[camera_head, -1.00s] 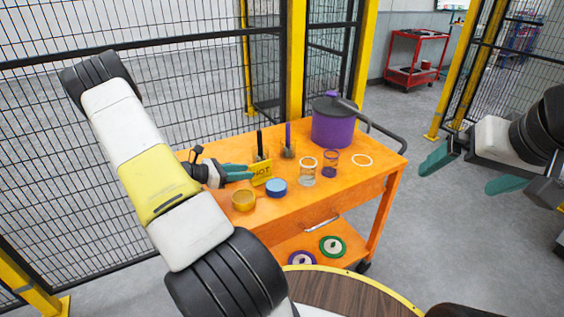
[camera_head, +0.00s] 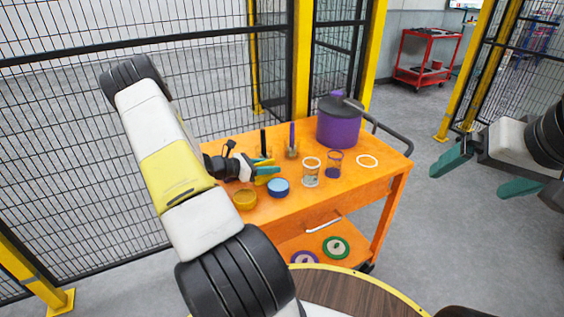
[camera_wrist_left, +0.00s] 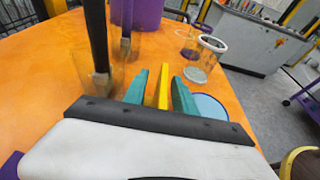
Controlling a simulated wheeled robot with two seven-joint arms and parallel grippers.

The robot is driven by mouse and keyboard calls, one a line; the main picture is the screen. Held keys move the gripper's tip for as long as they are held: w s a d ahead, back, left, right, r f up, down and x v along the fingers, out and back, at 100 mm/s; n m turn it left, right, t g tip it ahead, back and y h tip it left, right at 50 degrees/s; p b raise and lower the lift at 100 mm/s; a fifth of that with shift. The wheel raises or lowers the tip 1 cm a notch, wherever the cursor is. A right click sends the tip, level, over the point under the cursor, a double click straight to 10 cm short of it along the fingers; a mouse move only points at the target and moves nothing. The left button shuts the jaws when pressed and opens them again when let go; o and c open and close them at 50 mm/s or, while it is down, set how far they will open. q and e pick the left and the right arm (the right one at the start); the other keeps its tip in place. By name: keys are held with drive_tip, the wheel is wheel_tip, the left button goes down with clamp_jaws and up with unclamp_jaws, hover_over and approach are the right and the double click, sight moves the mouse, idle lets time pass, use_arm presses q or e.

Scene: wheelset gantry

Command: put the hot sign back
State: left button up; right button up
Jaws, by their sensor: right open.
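The yellow hot sign (camera_head: 269,171) stands on the orange cart, mostly hidden by my left gripper; its lettering does not show now. My left gripper (camera_head: 268,171) has one teal finger on each side of the sign. In the left wrist view the sign (camera_wrist_left: 162,88) shows as a narrow yellow strip between the fingers (camera_wrist_left: 163,92), with small gaps at both sides. It looks open around the sign. My right gripper (camera_head: 484,173) is open and empty at the right, away from the cart.
A mesh fence (camera_head: 60,150) runs behind.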

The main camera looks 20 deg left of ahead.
use_arm(q)
drive_tip(key=shift+w, duration=0.1)
clamp_jaws()
idle(0.3)
